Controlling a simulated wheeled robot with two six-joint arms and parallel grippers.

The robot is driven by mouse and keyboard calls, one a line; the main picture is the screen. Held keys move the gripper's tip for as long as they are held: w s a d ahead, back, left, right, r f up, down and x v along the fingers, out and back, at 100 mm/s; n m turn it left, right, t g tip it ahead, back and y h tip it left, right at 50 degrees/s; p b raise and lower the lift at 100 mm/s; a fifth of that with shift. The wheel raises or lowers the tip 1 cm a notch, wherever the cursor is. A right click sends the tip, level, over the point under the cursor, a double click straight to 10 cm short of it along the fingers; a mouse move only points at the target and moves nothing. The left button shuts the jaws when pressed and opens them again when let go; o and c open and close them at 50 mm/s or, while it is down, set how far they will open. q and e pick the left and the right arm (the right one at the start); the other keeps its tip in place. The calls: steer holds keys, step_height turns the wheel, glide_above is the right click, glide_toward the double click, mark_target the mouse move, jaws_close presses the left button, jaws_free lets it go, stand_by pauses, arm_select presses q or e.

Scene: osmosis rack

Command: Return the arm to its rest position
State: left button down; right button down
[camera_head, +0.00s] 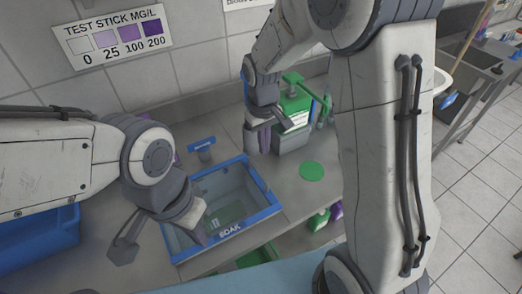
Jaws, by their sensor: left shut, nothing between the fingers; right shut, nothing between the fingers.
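My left arm comes in from the left. Its gripper (197,226) points down over the left side of the blue-rimmed bin marked SOAK (270,203) and is shut with nothing in it. My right arm fills the right middle of the view and bends over at the top. Its gripper (257,139) points down behind the bin, left of a grey box with a green top (290,141), and is shut and empty. The exact gap between this gripper and the counter or the box cannot be told.
A small blue-topped item (203,146) stands behind the bin. A green disc (311,171) lies on the counter right of it. A blue container (38,240) is at the left, under my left arm. Green and purple bottles (320,220) stand lower down. A sink (470,65) is at the far right.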

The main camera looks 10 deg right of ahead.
step_height(320, 180, up, 8)
steer(key=d+f, duration=0.1)
steer(key=s+a+n, duration=0.1)
steer(key=s+a, duration=0.2)
steer(key=s, duration=0.5)
steer(key=s+a+f+n+y, duration=0.1)
steer(key=s+a, duration=0.2)
steer(key=s, duration=0.4)
steer(key=s+a+n, duration=0.2)
steer(key=s+a, duration=0.1)
steer(key=s, duration=0.5)
steer(key=shift+s+a+f, duration=0.3)
steer(key=shift+s+f, duration=0.05)
